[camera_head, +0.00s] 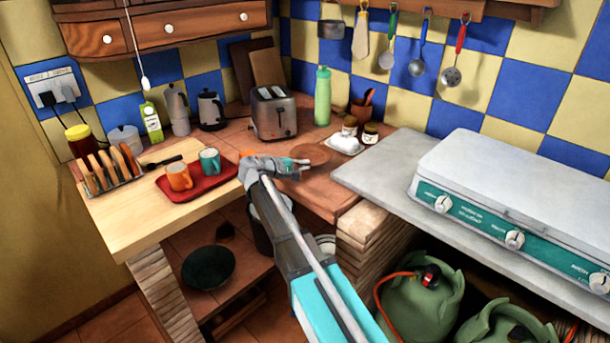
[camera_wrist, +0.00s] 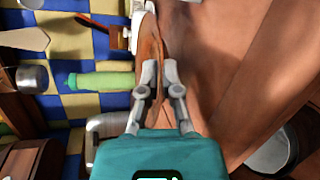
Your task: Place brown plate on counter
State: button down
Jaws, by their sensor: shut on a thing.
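The brown plate (camera_head: 313,154) is at the tip of my gripper (camera_head: 302,163), over the reddish-brown tiled counter (camera_head: 322,196) in the corner. In the wrist view the plate (camera_wrist: 149,42) shows as a thin tilted disc. Its near edge lies between the two fingertips of my gripper (camera_wrist: 160,72), which is shut on it. The counter surface (camera_wrist: 215,60) fills the right of that view. I cannot tell whether the plate touches the counter. Part of the plate is hidden by the fingers.
A toaster (camera_head: 272,113) and a green bottle (camera_head: 322,96) stand behind. A white dish with jars (camera_head: 349,143) is right of the plate. A red tray (camera_head: 200,181) with two mugs is at left. A camp stove (camera_head: 520,205) stands on the grey slab (camera_head: 385,165).

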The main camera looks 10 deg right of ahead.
aim_at(304, 179)
jog(key=shift+w+f+b, duration=0.1)
jog(key=shift+f+b, duration=1.3)
jog(key=shift+f, duration=0.25)
jog(key=shift+f, duration=0.1)
jog(key=c, duration=1.1)
grip_release()
jog(key=shift+r, duration=0.2)
jog(key=p+v, duration=0.3)
jog(key=v, duration=0.9)
jog(key=shift+f, duration=0.1)
